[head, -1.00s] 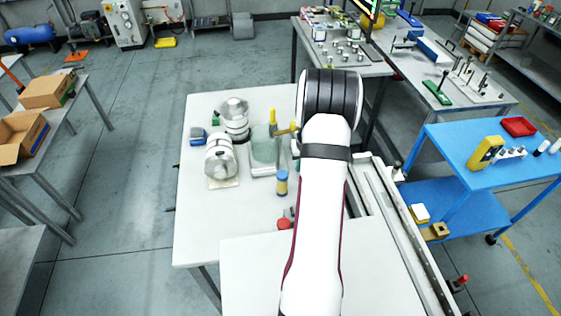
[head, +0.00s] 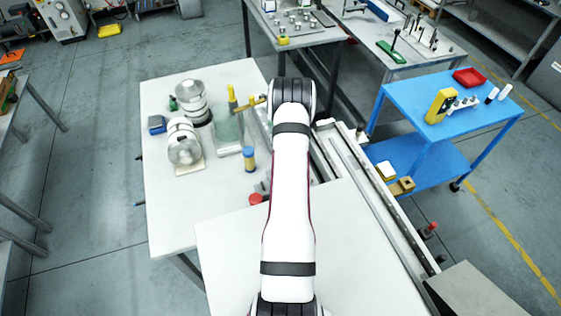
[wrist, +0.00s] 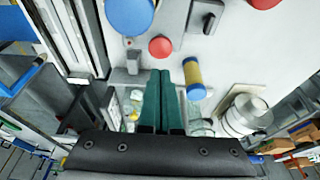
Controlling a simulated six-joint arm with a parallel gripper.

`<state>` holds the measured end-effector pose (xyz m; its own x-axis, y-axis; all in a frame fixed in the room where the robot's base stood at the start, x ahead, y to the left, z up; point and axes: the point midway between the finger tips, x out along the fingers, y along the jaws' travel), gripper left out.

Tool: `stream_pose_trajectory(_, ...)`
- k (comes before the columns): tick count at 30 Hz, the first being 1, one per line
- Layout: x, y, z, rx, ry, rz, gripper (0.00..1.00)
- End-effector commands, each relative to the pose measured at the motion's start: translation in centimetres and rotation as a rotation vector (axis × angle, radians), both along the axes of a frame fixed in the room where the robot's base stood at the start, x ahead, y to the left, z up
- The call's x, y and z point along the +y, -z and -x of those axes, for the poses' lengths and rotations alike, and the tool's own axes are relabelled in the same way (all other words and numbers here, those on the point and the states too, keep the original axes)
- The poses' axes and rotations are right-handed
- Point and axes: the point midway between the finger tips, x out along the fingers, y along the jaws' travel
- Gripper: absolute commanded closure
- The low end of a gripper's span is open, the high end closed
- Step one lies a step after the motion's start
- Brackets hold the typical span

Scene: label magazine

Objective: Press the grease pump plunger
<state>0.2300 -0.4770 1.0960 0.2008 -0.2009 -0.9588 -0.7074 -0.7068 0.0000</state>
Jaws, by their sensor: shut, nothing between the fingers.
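My gripper (wrist: 160,75) is shut and empty, its two dark green fingers side by side in the wrist view. In the head view it is hidden behind my arm. I cannot tell for sure which part is the grease pump plunger. A round red knob (wrist: 162,46) lies just beyond the fingertips, apart from them; a red knob (head: 256,199) also shows by my arm in the head view. A large blue disc (wrist: 128,12) is at the top of the wrist view. A yellow cylinder with blue ends (wrist: 193,78) stands right of the fingers, and on the white table (head: 170,222) in the head view (head: 249,159).
Silvery white-banded rolls (head: 184,150) and a small blue item (head: 156,124) sit at the table's left. A yellow post (head: 232,95) stands behind the yellow cylinder. A long rail (head: 370,195) runs along the right, beside a blue cart (head: 440,120). The table's front left is bare.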

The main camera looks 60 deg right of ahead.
Motion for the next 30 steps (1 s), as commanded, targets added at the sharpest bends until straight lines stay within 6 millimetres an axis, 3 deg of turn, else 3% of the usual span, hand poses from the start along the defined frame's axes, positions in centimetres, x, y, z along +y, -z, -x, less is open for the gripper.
stream_pose_trajectory(3,-0.4,2.5,-0.4,0.000,0.000,-0.001,1.00)
stream_pose_trajectory(9,-0.4,5.1,-0.4,0.000,0.000,0.000,1.00)
stream_pose_trajectory(23,-0.4,5.9,-0.4,0.000,0.000,0.000,1.00)
stream_pose_trajectory(30,-0.3,8.3,-0.4,0.000,0.000,-0.001,1.00)
